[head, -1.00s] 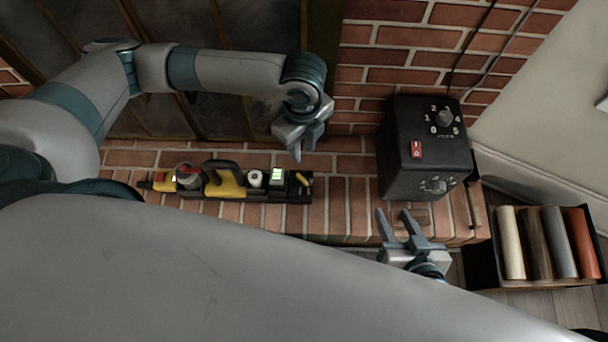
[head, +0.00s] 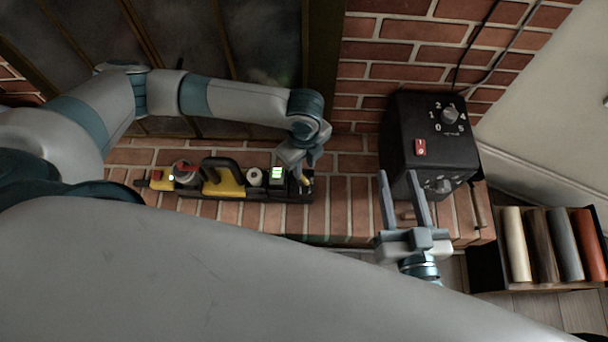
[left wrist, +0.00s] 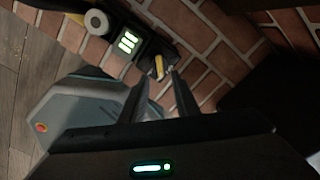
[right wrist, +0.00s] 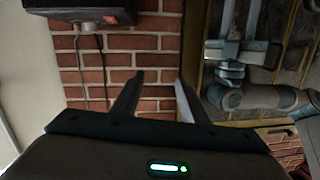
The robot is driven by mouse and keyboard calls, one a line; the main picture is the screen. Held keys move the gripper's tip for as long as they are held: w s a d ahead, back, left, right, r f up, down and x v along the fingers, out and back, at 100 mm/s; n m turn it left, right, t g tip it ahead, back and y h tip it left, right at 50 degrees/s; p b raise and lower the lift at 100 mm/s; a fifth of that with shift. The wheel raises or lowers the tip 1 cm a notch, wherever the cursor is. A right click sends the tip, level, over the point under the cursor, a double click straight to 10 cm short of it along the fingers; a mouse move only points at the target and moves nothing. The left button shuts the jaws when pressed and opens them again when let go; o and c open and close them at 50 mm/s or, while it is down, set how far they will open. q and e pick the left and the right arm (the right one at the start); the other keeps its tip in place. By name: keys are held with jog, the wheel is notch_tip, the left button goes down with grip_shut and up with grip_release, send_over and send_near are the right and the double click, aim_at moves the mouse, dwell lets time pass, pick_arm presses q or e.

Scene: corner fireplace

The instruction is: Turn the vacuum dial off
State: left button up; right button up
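The left end of the ledge bears a black strip (head: 245,195) of tools. At its right end is a small yellow lever or knob (head: 307,180), seen also in the left wrist view (left wrist: 158,68). My left gripper (head: 303,172) is right above it, fingers parted, the yellow piece between or just beyond the tips; contact cannot be told. A black box (head: 397,140) carries a numbered dial (head: 450,116) marked 0 to 5, a red switch (head: 420,147) and a lower knob (head: 440,186). Which is the vacuum dial is not labelled legibly. My right gripper (head: 398,180) is open and empty before the box.
A crate (head: 488,262) with several coloured rolls stands at right. The brick ledge (head: 345,205) is bare between strip and box.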

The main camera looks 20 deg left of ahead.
aim_at(304, 178)
pick_arm(q)
notch_tip(304, 178, down, 5)
jog(key=shift+r+b, duration=0.1)
jog(key=shift+b, duration=0.45)
jog(key=shift+f, duration=0.85)
pick_arm(e)
notch_tip(304, 178, up, 6)
jog(key=s+t+y, duration=0.1)
jog(key=t, duration=0.2)
jog(key=shift+a+t, duration=0.4)
jog(key=shift+a, duration=0.05)
pick_arm(q)
grip_shut()
